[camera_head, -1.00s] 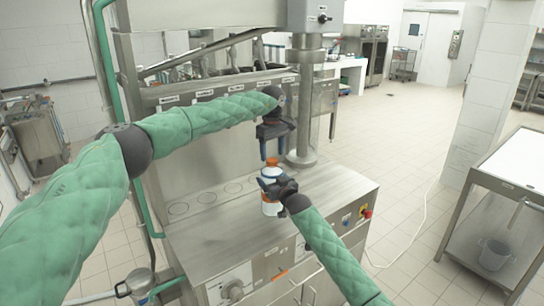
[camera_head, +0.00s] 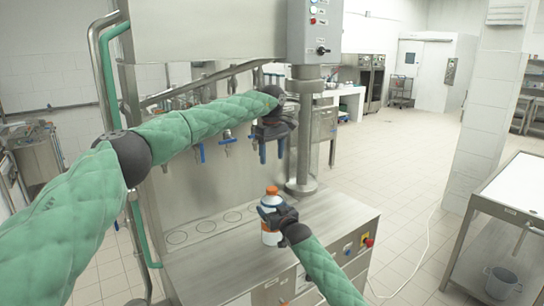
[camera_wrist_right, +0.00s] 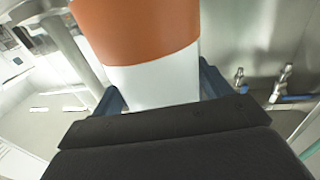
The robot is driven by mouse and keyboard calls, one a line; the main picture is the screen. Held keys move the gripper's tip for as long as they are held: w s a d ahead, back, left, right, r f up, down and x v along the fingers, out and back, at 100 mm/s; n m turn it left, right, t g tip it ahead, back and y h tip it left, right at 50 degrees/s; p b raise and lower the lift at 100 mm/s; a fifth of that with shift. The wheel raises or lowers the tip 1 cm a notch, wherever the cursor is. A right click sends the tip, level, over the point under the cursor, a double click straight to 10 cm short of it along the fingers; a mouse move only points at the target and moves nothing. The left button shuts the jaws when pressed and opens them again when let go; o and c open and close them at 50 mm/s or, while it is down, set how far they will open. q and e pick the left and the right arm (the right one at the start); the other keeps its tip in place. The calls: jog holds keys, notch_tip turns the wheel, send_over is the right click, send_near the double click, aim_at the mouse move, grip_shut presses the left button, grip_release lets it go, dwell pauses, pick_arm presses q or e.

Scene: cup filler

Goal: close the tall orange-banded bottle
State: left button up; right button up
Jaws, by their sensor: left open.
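My right gripper (camera_head: 270,212) is around the bottle's body. In the right wrist view the bottle's orange band and white wall (camera_wrist_right: 150,80) fill the space between the dark blue fingers, which are shut on it; its top is out of frame. My left gripper (camera_head: 272,152) is above the cap, fingers pointing down, open and empty, with a gap between.
The steel counter (camera_head: 335,218) has free room right of the bottle and ring marks along its back. Blue-handled taps (camera_head: 228,138) hang behind my left arm. A thick steel column (camera_head: 303,150) stands close behind right. Knobs and an emergency stop (camera_head: 369,242) are at the front.

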jog(key=o, duration=0.4)
jog(key=shift+s+d+f, duration=0.1)
jog(key=shift+s, duration=0.1)
pick_arm(q)
notch_tip(320, 180, down, 4)
jog(key=b, duration=0.3)
jog(key=shift+r, duration=0.25)
pick_arm(e)
jog(key=v, duration=0.7)
jog(key=shift+s, duration=0.15)
pick_arm(q)
jog(key=shift+f, duration=0.15)
pick_arm(e)
jog(key=shift+d, duration=0.1)
